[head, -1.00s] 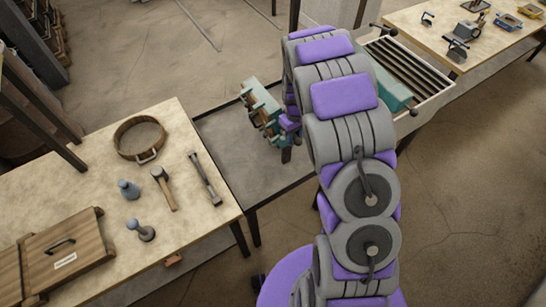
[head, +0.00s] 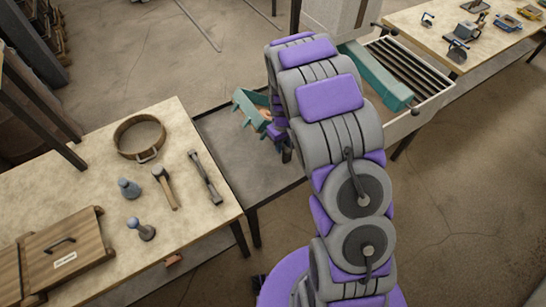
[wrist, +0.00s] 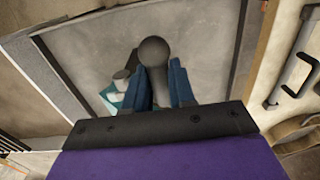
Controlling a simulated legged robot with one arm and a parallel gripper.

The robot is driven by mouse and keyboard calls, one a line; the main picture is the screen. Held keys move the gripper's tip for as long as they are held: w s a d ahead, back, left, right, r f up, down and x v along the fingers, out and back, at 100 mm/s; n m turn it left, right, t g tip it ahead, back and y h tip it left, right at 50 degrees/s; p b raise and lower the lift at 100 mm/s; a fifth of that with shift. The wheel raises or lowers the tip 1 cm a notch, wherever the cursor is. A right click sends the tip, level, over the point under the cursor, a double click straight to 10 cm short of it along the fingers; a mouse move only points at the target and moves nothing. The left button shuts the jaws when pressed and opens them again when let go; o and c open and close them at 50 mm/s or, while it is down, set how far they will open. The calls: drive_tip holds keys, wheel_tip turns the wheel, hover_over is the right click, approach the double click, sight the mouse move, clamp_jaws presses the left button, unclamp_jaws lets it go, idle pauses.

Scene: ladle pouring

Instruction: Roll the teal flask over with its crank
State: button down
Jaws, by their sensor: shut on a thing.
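The teal flask (head: 248,108) shows in the head view left of my arm, above the grey floor of a dark-edged tray. It is tilted, and my arm covers its right end. In the wrist view, my gripper (wrist: 158,82) has its blue fingers closed around a dark grey round-ended knob, the crank's handle (wrist: 154,52). A small piece of the flask (wrist: 112,92) shows left of the fingers, beside a pale rounded part. In the head view, my gripper is mostly hidden by my arm.
A dark-edged tray stand (head: 235,150) lies below the flask. A slatted rack with a teal bar (head: 375,76) stands right of my arm.

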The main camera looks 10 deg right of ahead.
wheel_tip(320, 180, down, 6)
drive_tip(key=a, duration=0.2)
drive_tip(key=shift+s+b, duration=0.35)
drive_tip(key=shift+b, duration=0.1)
drive_tip(key=c, duration=1.4)
unclamp_jaws()
drive_tip(key=o, duration=0.6)
drive_tip(key=shift+d, duration=0.25)
drive_tip(key=shift+o, duration=0.6)
wheel_tip(320, 180, up, 7)
drive_tip(key=s+p, duration=0.1)
drive_tip(key=s, duration=0.2)
drive_tip(key=shift+d+p, duration=0.2)
drive_tip(key=shift+p, duration=0.2)
